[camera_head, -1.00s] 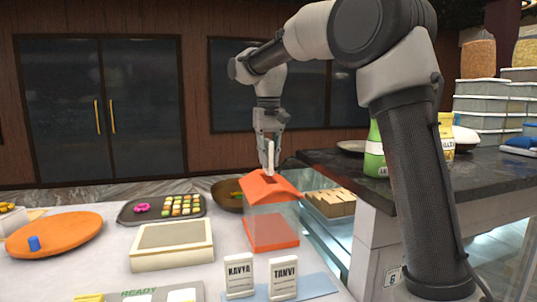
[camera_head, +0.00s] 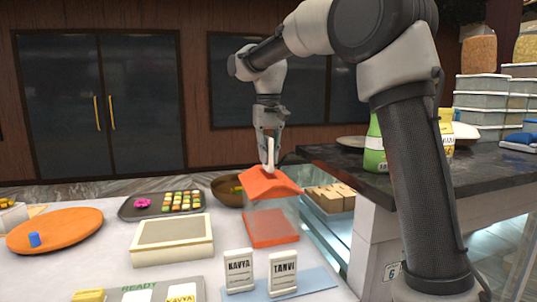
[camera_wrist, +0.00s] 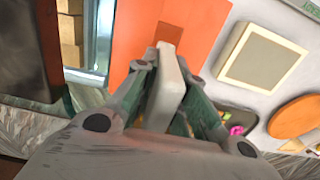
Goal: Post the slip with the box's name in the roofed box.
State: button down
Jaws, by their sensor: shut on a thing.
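The roofed box (camera_head: 272,226) has an orange roof, clear walls and an orange base. It stands on the counter near its right end. My gripper (camera_head: 268,140) is above the roof, shut on a thin white slip (camera_head: 270,154) held upright. The slip's lower end is at or just above the roof top; I cannot tell whether it touches. In the wrist view the slip (camera_wrist: 166,92) sits between the fingers, and a darker slot (camera_wrist: 170,31) shows in the orange roof beyond its end. No name is readable on the held slip.
Cards reading KAVYA (camera_head: 238,272) and TANVI (camera_head: 283,273) stand in front of the box. A READY board (camera_head: 132,292) lies front left, with a KAVYA slip (camera_head: 181,294). A cream-topped box (camera_head: 172,240), sweets tray (camera_head: 130,208) and orange plate (camera_head: 70,226) are left. A dark raised counter (camera_head: 330,158) is right.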

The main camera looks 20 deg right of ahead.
jog(key=shift+f, duration=0.15)
jog(key=shift+f, duration=0.6)
jog(key=shift+f, duration=0.2)
dwell(0.4)
jog(key=shift+f, duration=0.55)
jog(key=c, duration=1.4)
grip_release()
jog(key=shift+o, duration=0.2)
jog(key=shift+r, duration=0.1)
